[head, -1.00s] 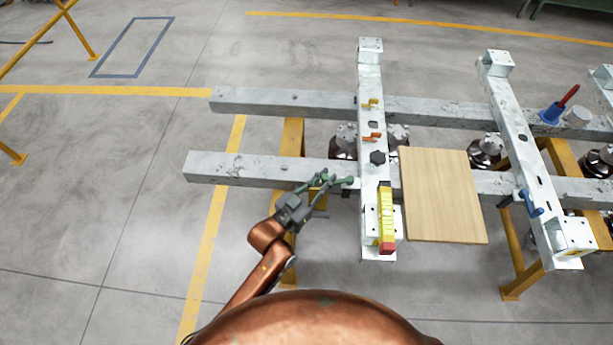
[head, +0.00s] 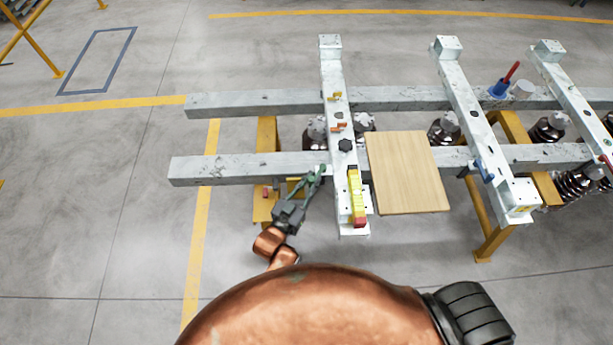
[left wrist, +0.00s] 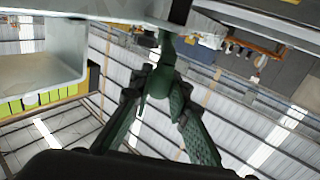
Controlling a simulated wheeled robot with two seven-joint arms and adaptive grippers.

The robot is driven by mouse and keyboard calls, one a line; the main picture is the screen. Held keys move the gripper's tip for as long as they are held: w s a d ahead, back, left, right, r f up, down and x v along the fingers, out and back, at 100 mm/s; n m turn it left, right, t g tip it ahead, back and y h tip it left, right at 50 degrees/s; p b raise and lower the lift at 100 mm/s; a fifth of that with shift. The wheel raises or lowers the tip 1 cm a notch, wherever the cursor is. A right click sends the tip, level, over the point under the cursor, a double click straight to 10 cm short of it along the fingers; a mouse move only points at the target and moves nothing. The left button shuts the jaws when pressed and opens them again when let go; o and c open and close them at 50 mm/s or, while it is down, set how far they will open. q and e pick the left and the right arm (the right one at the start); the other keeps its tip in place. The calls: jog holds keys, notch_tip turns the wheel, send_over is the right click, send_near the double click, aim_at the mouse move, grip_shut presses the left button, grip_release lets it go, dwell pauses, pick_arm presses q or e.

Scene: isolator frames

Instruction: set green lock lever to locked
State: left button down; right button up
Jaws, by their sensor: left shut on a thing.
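The green lock lever (left wrist: 166,50) shows in the left wrist view, between the fingers of my left gripper (left wrist: 163,88). Its upper end meets a dark part at the edge of a pale metal beam. My left gripper (head: 316,174) is shut on the lever, at the left side of the nearest cross beam (head: 332,75). In the head view the green fingers cover most of the lever, so its exact angle is hard to tell there. My right gripper is out of view.
The same cross beam carries a yellow lever (head: 337,96), an orange lever (head: 339,127), a black knob (head: 345,145) and a yellow block with a red end (head: 356,190). A wooden board (head: 408,170) lies to the right. A blue lever (head: 484,172) sits on another beam. Floor at left is clear.

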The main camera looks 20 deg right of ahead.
pick_arm(q)
jog(key=shift+s+d+p, duration=0.45)
jog(key=shift+s+d, duration=0.15)
jog(key=shift+d, duration=0.1)
jog(key=shift+f, duration=0.1)
jog(key=c, duration=1.8)
grip_release()
jog(key=shift+a, duration=0.1)
jog(key=v, duration=1.2)
jog(key=shift+c, duration=0.7)
